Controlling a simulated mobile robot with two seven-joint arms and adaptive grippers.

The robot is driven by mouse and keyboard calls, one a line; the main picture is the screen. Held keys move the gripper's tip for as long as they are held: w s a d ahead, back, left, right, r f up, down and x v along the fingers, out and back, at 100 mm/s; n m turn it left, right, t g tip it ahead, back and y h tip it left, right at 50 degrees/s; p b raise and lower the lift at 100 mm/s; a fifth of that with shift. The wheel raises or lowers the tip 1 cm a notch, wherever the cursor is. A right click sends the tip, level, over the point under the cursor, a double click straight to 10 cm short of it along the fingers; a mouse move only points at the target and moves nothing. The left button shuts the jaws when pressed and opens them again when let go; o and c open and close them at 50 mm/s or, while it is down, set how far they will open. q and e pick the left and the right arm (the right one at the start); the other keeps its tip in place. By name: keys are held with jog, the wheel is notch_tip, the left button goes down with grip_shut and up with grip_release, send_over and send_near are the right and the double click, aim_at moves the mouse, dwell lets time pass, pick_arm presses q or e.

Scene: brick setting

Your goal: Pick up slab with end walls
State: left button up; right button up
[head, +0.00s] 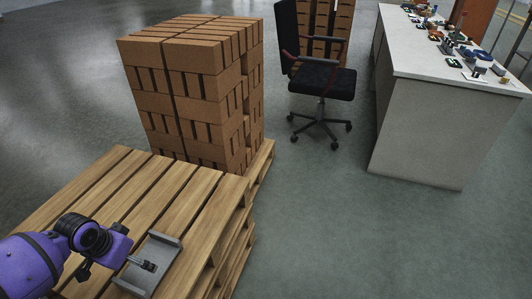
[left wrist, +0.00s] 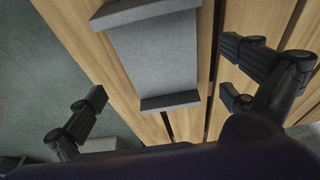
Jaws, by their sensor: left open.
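The slab with end walls (head: 151,249) is a grey flat piece with a raised wall at each end. It lies on the wooden pallet in the lower left of the head view. It also shows at the top middle of the left wrist view (left wrist: 155,55). My left gripper (head: 117,270) is open and empty beside and over the slab, with one dark finger overlapping it in the head view. In the left wrist view its fingers (left wrist: 164,88) are spread to either side of the slab's near end, apart from it. My right gripper is not in view.
The wooden pallet stack (head: 197,207) carries the slab. Behind it a tall brick stack (head: 190,90) stands on another pallet. An office chair (head: 322,82) and a white table (head: 430,60) with small items stand further right. The floor at right front is clear.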

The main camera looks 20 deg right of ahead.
aim_at(160, 249)
pick_arm(q)
jog(key=x, duration=0.2)
jog(key=b+x, duration=0.1)
jog(key=x, duration=0.1)
jog(key=b+x, duration=0.1)
jog(key=x, duration=0.2)
jog(key=shift+w+d+r, duration=0.15)
jog(key=shift+w+d, duration=0.1)
jog(key=shift+d, duration=0.05)
jog(key=shift+w, duration=0.1)
jog(key=shift+c, duration=0.4)
jog(key=c, duration=1.1)
jog(key=shift+c, duration=1.3)
